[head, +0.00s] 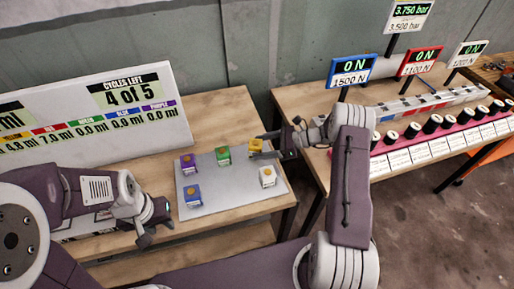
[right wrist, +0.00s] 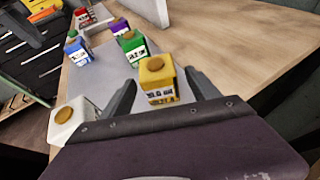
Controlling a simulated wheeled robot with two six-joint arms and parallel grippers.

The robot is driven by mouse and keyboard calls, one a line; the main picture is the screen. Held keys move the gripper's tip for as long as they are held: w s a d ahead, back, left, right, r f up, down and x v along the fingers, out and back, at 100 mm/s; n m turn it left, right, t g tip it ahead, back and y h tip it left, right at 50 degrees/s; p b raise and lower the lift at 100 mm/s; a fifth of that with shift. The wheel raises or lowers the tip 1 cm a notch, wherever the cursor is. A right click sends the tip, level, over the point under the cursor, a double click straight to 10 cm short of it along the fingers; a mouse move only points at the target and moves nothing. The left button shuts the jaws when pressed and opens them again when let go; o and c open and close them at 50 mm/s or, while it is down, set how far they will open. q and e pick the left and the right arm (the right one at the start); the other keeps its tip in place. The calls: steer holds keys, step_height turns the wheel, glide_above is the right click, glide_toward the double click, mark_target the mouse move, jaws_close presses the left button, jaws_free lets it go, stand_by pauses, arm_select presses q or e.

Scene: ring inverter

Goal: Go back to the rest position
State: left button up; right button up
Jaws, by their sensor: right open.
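My right gripper (head: 264,146) is open at the yellow block (head: 256,144) on the grey mat (head: 225,205). In the right wrist view its two fingers (right wrist: 162,95) stand apart on either side of the yellow block (right wrist: 158,80), which appears to rest on the mat. I cannot tell whether a finger touches it. My left gripper (head: 154,232) hangs low at the table's front, left of the mat and away from the blocks. Its fingers are small and dark, so its opening is unclear. No block shows in it.
Purple (head: 188,164), green (head: 223,155), blue (head: 193,196) and white (head: 267,177) blocks stand around the mat. A red block (right wrist: 84,17) shows in the right wrist view. A display board (head: 115,125) stands behind; a second table (head: 300,99) with displays and spools is at right.

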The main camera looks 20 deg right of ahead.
steer(key=v, duration=0.7)
